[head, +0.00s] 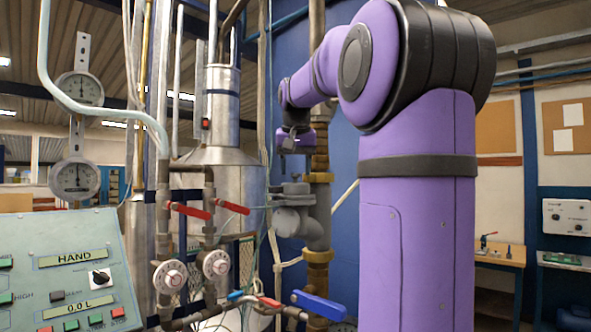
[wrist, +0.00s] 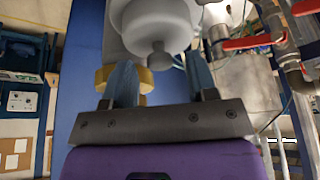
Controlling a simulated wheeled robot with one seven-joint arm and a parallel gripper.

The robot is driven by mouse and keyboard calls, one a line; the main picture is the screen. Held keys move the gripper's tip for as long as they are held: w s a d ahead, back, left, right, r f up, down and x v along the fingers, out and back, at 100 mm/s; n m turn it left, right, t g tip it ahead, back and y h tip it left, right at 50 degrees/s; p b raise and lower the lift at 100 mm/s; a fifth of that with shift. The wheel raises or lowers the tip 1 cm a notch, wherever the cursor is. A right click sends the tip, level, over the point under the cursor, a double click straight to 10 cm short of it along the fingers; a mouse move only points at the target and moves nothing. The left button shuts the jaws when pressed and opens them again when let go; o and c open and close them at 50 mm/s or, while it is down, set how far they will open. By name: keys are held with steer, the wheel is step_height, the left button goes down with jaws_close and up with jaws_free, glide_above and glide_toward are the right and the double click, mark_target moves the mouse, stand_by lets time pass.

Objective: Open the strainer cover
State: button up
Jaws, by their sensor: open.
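The grey strainer (head: 318,234) sits on the vertical pipe in the middle of the head view. Its rounded grey cover (head: 288,221) sticks out to the left. In the wrist view a pale round cover (wrist: 158,22) with a small central knob (wrist: 159,57) shows at the top centre. My gripper (wrist: 160,62) is open, with its two blue-grey fingers on either side of the knob in that view. I cannot tell whether they touch it. In the head view my gripper (head: 294,142) hangs above the strainer, and its fingers are hard to make out.
Red-handled valves (head: 188,210) and round dials (head: 170,277) stand left of the strainer. A blue-handled lever (head: 318,304) lies below it. Brass fittings (head: 319,165) line the pipe. A control panel (head: 70,272) fills the lower left.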

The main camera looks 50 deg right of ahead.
steer(key=shift+d+f, duration=0.1)
steer(key=shift+f, duration=0.15)
jaws_close()
